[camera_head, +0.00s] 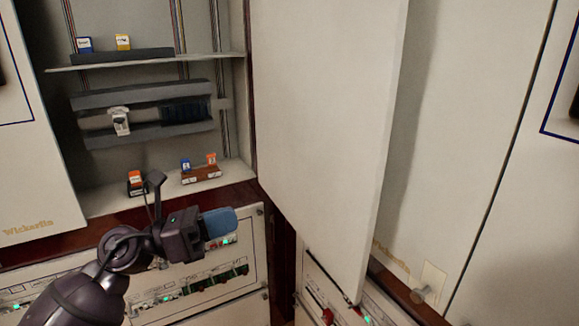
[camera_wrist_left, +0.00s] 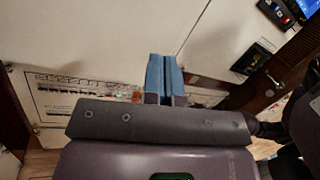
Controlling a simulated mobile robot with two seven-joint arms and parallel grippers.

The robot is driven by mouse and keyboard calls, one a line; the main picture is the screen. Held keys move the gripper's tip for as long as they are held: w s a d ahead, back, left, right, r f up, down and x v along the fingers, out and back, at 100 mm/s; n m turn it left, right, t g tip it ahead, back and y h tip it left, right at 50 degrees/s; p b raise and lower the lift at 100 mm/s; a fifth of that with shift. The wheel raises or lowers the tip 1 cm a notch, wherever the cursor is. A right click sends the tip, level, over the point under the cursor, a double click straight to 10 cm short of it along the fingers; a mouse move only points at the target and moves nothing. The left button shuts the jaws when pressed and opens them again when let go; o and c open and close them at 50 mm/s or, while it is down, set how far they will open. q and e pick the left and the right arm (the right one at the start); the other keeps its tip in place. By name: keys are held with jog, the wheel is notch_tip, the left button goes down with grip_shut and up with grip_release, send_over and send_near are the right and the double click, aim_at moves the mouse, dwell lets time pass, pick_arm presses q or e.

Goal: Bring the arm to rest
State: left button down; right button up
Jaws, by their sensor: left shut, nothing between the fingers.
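My left arm comes in from the lower left of the head view. Its gripper (camera_head: 220,222) is in front of the lower panel, below the open cabinet's bottom edge. The blue fingers are together and hold nothing. In the left wrist view the two blue fingers (camera_wrist_left: 165,78) lie side by side with only a thin line between them, against a pale panel. My right gripper is in neither view.
An open cabinet (camera_head: 225,170) at upper left holds a rail with a white breaker (camera_head: 120,121) and small coloured blocks on its shelves. An open door (camera_head: 325,120) stands to its right. A lower panel (camera_head: 185,278) with green lights is close behind my gripper.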

pick_arm(q)
notch_tip(320, 180, up, 3)
jog(key=w+a+n+t, duration=0.2)
jog(key=n+t, duration=0.3)
jog(key=n, duration=0.3)
jog(key=w+a+f+n+t+y, duration=0.1)
jog(key=a+f+n+t+y, duration=0.25)
jog(key=n, duration=0.55)
jog(key=w+a+f+n+t+y, duration=0.1)
jog(key=a+f+n+t+y, duration=0.3)
jog(key=n, duration=0.5)
notch_tip(320, 180, down, 9)
jog(key=s+a+n+y, duration=0.2)
jog(key=n+y, duration=0.5)
jog(key=n, duration=0.2)
jog(key=s+f+n+g+y, duration=0.2)
jog(key=s+f+n+g, duration=0.2)
jog(key=s+f, duration=0.7)
jog(key=s+a+f+n+g+y, duration=0.1)
jog(key=s+f+n+g, duration=0.4)
jog(key=s+f, duration=0.7)
notch_tip(320, 180, down, 2)
jog(key=shift+s+f+n+y, duration=0.15)
jog(key=shift+s+n+y, duration=0.1)
jog(key=shift+n+y, duration=0.45)
jog(key=c, duration=1.8)
grip_release()
jog(key=shift+a, duration=0.1)
jog(key=shift+c, duration=0.2)
